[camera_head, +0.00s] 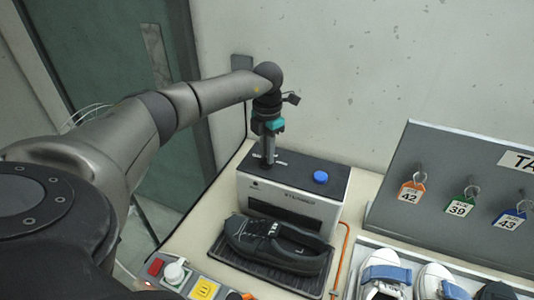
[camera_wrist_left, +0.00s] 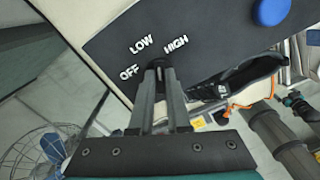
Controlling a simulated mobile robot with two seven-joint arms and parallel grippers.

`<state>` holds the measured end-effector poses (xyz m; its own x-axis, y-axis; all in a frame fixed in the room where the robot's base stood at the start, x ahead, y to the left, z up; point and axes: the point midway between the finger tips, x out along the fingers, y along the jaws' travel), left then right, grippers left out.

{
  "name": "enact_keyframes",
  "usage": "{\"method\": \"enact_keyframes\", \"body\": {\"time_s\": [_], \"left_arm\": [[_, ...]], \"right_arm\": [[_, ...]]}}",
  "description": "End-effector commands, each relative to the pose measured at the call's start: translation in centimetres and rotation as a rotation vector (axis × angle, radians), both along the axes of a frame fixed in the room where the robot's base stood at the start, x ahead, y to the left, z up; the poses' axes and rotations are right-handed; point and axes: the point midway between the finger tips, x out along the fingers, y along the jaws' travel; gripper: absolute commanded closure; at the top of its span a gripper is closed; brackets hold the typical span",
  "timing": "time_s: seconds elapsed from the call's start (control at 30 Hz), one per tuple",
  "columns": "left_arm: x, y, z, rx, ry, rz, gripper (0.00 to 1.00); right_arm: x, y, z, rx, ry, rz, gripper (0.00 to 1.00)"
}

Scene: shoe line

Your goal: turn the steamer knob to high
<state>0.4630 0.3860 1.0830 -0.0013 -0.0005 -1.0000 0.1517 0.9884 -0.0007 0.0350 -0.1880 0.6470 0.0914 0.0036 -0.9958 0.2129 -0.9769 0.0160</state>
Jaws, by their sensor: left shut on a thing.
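The steamer (camera_head: 293,207) is a white box with a dark top, standing against the back of the table. My left gripper (camera_head: 268,162) points straight down onto the left part of its top. In the left wrist view the fingertips (camera_wrist_left: 159,68) are close together, shut on the steamer knob just below the white labels OFF, LOW and HIGH (camera_wrist_left: 176,44). The fingers hide the knob almost entirely, so I cannot tell which label it points to. My right gripper is not in view.
A round blue button (camera_head: 320,177) sits on the steamer top, right of my gripper. A black shoe (camera_head: 278,243) lies on a dark ribbed tray (camera_head: 262,272) in front. Switches (camera_head: 175,273) are at front left. A grey board (camera_head: 400,205) with numbered tags stands at right, behind several sneakers.

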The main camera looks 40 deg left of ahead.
Motion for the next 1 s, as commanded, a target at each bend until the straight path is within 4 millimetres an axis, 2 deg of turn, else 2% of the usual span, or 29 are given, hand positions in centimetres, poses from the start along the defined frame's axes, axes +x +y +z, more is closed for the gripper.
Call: {"method": "enact_keyframes", "body": {"time_s": [0.5,1.0], "left_arm": [[0.07,-0.08,0.19,0.001,-0.007,-0.435,1.00],[0.04,-0.15,0.23,0.001,-0.007,-0.598,1.00]], "right_arm": [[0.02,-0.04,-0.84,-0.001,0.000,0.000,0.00],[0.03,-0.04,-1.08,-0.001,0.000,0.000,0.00]]}}
